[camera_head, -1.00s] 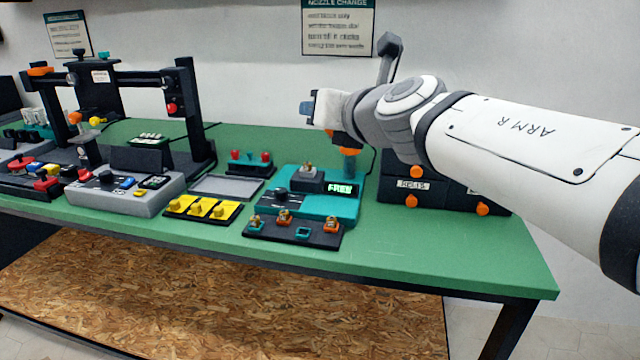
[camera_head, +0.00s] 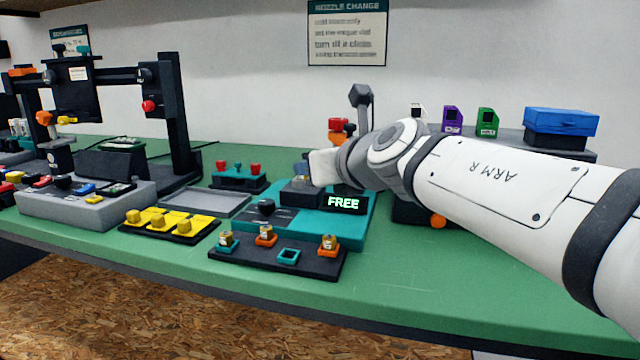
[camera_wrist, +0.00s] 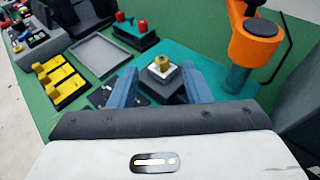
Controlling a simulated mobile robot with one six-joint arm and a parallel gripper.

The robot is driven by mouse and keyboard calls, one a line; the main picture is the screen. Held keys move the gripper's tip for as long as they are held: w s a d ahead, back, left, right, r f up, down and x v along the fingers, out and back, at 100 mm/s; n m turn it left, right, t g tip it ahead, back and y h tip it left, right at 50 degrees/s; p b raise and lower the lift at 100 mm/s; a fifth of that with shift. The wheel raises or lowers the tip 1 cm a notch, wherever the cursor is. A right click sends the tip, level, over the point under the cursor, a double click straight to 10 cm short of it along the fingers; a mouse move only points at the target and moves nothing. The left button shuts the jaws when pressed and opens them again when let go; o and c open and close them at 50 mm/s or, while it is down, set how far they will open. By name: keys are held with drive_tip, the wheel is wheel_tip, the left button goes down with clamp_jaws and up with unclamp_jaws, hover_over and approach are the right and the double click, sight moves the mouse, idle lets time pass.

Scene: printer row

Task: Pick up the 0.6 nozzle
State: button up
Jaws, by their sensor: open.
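Small brass nozzles stand on a dark rack (camera_head: 278,268) at the bench front: one in a teal socket (camera_head: 226,240), one in an orange socket (camera_head: 266,237) and one in another orange socket (camera_head: 329,244). A teal square socket (camera_head: 289,256) is empty. Their sizes are not legible, so I cannot tell which is the 0.6 nozzle. Another brass nozzle (camera_wrist: 161,63) sits on a block of the teal station (camera_head: 358,228). My gripper (camera_wrist: 158,72) is open and empty, its blue fingers appearing either side of that nozzle in the wrist view. The head view mostly hides the fingers.
The station's display (camera_head: 345,203) reads FREE. An orange-topped teal post (camera_wrist: 255,45) stands close right of my gripper. Left are yellow blocks (camera_head: 165,222), a grey tray (camera_head: 205,202) and a printer frame (camera_head: 172,125). The bench front right is clear.

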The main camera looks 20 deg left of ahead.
sight(309, 190)
drive_tip(key=w+a+f+b, duration=0.2)
drive_tip(key=a, duration=0.1)
drive_tip(key=shift+w+f+b, duration=0.2)
drive_tip(key=shift+w+b, duration=0.1)
drive_tip(key=shift+b, duration=0.05)
drive_tip(key=shift+w+a, duration=0.2)
drive_tip(key=shift+a, duration=0.05)
clamp_jaws()
idle(0.4)
